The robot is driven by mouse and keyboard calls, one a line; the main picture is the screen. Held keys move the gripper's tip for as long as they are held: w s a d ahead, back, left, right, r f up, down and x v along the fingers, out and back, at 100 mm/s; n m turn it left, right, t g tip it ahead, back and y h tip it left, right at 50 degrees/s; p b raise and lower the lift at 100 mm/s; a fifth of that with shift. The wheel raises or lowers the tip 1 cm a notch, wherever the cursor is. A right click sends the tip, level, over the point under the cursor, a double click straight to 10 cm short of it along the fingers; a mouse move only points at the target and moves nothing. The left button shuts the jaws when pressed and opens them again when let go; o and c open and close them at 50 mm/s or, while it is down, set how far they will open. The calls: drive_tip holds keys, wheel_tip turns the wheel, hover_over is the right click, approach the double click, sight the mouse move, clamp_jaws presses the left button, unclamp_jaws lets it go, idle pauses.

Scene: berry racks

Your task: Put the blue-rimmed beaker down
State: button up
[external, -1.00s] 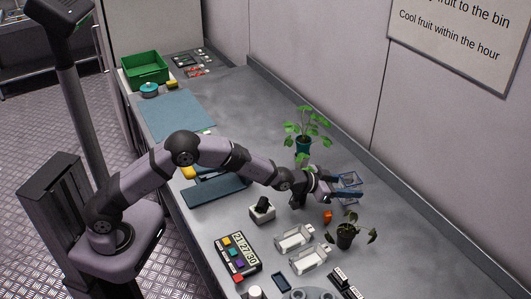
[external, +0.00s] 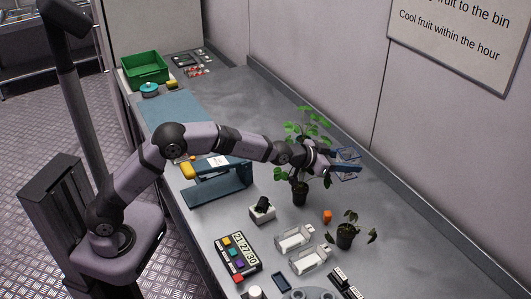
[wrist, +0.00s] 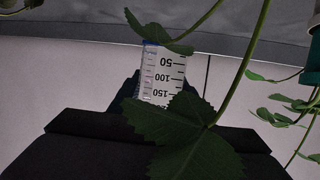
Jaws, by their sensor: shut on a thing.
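The clear blue-rimmed beaker (external: 347,155) is between the fingers of my gripper (external: 345,163), which is shut on it. They are above the bench, towards its back side. In the wrist view the beaker (wrist: 163,72) shows a printed scale with upside-down numbers and a blue edge at its top. Leaves cover part of it there, and the fingers cover its sides. A gap to the bench seems to show under the beaker, but its height is hard to tell.
A leafy plant (external: 304,126) rises right behind my gripper, and its leaves cross the wrist view. A dark pot (external: 299,193) stands below the wrist.

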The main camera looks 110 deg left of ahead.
drive_tip(key=s+a+r+n+g+y+p, duration=0.1)
drive_tip(key=s+a+r+n, duration=0.1)
drive_tip(key=s+a, duration=0.55)
drive_tip(key=s+a+r+n+g+y+p, duration=0.1)
drive_tip(key=s+a+r+y, duration=0.15)
drive_tip(key=s+a, duration=0.5)
drive_tip(key=s+a+f+n+g, duration=0.1)
drive_tip(key=s+a+f, duration=0.15)
drive_tip(key=s, duration=0.55)
drive_tip(key=s+a+f+n+g+y+b, duration=0.1)
drive_tip(key=s+a, duration=0.3)
drive_tip(key=s, duration=0.3)
drive_tip(key=s+a+f+n+g, duration=0.1)
drive_tip(key=s+a+f, duration=0.15)
drive_tip(key=s, duration=0.55)
drive_tip(key=shift+w+a+f, duration=0.1)
drive_tip(key=shift+w+f, duration=0.05)
drive_tip(key=shift+f, duration=2.1)
drive_tip(key=shift+w+a+f, duration=0.1)
drive_tip(key=shift+f, duration=2.15)
drive_tip(key=shift+f, duration=0.15)
drive_tip(key=o, duration=1)
drive_tip(key=shift+g, duration=0.4)
